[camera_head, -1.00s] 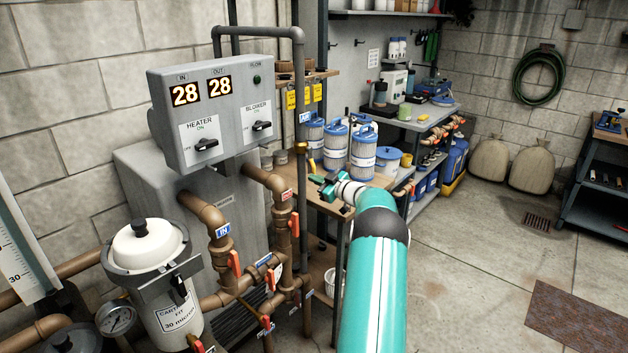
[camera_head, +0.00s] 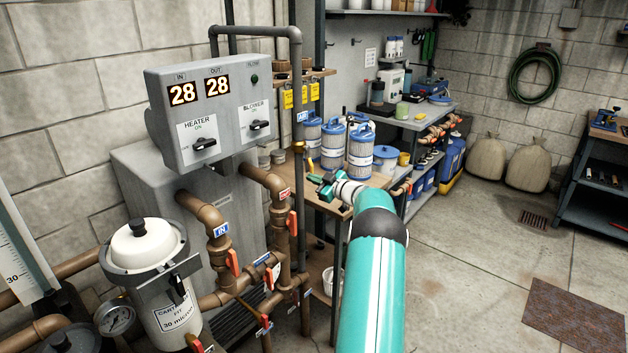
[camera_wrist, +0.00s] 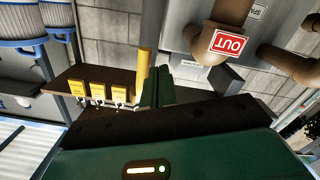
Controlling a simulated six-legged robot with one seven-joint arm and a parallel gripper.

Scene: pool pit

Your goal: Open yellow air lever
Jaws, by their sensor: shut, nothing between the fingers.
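The yellow air lever (camera_head: 310,165) is a short thin handle beside a brass fitting on the upright grey pipe (camera_head: 300,100), below the AIR label. In the wrist view the yellow lever (camera_wrist: 144,65) stands lengthwise just left of my fingertips. My gripper (camera_head: 316,183) is green and sits just below and right of the lever in the head view. In the wrist view my gripper (camera_wrist: 158,86) has its fingers together with nothing held. The fingertips look very close to the lever; I cannot tell whether they touch it.
Copper pipes with red levers (camera_head: 234,262) and the grey heater box (camera_head: 210,110) stand to the left. Blue and white filter cartridges (camera_head: 361,153) stand on the wooden bench behind my gripper. Yellow tags (camera_head: 300,95) hang from a shelf. The floor (camera_head: 460,260) at right is mostly clear.

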